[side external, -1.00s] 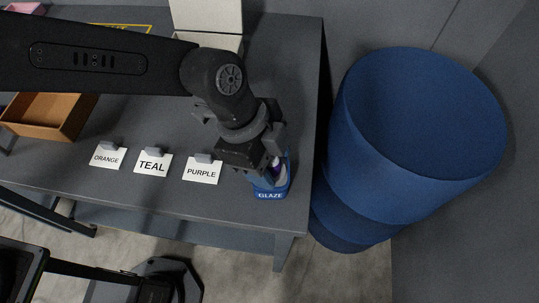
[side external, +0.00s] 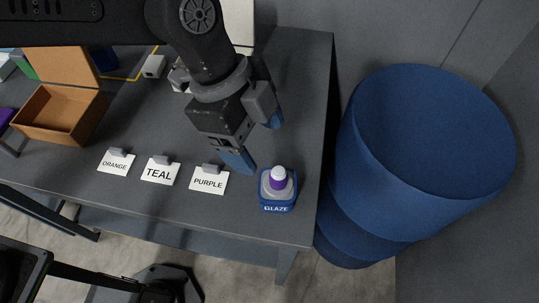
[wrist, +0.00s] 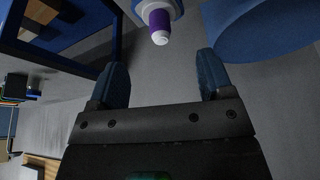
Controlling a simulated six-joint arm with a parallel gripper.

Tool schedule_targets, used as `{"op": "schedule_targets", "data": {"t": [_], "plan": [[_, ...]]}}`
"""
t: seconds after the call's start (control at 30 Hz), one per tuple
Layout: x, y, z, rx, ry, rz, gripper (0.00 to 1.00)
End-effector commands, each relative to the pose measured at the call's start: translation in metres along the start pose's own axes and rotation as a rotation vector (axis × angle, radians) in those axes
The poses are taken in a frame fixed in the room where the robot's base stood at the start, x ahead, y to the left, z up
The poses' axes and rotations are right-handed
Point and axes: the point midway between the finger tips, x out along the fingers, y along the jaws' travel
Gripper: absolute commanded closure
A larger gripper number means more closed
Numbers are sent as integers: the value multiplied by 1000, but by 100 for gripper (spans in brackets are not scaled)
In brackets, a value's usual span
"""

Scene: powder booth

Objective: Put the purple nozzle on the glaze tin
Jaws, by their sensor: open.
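The purple nozzle (side external: 278,182), with a white tip, stands upright on the blue glaze tin (side external: 277,207) near the table's right front corner. It sits on the tin's pale top. In the wrist view the nozzle (wrist: 159,22) shows at the top, beyond the fingertips, with part of the tin (wrist: 174,8) behind it. My gripper (side external: 256,141) is open and empty, with blue fingers, behind and to the left of the tin and apart from the nozzle. The open fingers (wrist: 162,68) also show in the wrist view with nothing between them.
White cards reading ORANGE (side external: 115,163), TEAL (side external: 160,172) and PURPLE (side external: 209,181) stand left of the tin. An open brown box (side external: 62,120) is further left. A large blue bin (side external: 420,150) stands on the floor right of the table edge.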

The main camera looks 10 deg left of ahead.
Motion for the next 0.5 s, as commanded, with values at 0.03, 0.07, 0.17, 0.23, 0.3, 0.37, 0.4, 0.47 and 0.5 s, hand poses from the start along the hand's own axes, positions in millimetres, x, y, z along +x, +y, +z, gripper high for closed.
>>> {"op": "schedule_targets", "data": {"t": [0.03,0.07,0.17,0.23,0.3,0.37,0.4,0.47,0.5], "plan": [[-10,0,0,-1,1,-3,26],[-14,-1,0,-1,1,-2,26],[-26,-1,0,-1,1,-2,26],[-30,0,0,-1,0,-2,26],[-33,0,0,-1,0,-1,26],[-34,0,0,-1,-1,0,26],[-34,0,0,-1,-1,0,26],[-34,0,0,-1,-1,0,26],[-34,0,0,-1,-1,0,26]]}}
